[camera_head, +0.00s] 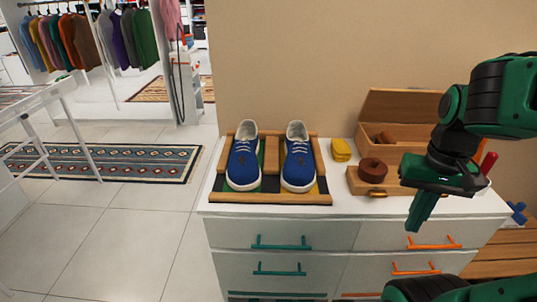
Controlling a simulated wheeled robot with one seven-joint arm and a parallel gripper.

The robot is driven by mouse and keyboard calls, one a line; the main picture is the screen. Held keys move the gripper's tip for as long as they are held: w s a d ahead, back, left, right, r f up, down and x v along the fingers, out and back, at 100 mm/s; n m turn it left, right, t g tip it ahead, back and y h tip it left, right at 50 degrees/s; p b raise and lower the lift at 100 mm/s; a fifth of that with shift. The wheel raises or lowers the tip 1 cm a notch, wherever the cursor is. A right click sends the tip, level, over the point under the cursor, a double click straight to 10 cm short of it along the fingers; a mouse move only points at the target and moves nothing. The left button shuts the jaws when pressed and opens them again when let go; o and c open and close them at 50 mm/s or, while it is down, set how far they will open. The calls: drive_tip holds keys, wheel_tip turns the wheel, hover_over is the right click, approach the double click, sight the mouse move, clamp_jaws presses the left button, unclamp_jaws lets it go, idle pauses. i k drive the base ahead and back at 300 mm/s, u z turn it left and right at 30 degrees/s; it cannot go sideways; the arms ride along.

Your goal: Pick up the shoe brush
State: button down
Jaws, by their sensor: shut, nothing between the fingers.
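My gripper (420,212) points down at the right, its green fingers together and empty. In the picture it overlaps the front right of the white dresser top and the drawer front below. I cannot tell for certain which item is the shoe brush. A brown wooden piece (386,138) in the open wooden box (408,146) may be it; only part of it shows. A dark brown round item (373,171) sits on a low wooden tray (354,181) left of my gripper. My arm hides part of the box and tray.
Two blue shoes (243,165) (298,167) stand on a wooden rack (272,198) at the left of the dresser top (345,205). A red-handled item (488,163) shows behind my arm. The wall (330,60) stands close behind.

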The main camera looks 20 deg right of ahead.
sight(385, 138)
drive_tip(key=u, duration=0.9)
drive_tip(key=k, duration=1.1)
drive_tip(key=z, duration=0.95)
drive_tip(key=i, duration=1)
drive_tip(key=u, duration=0.05)
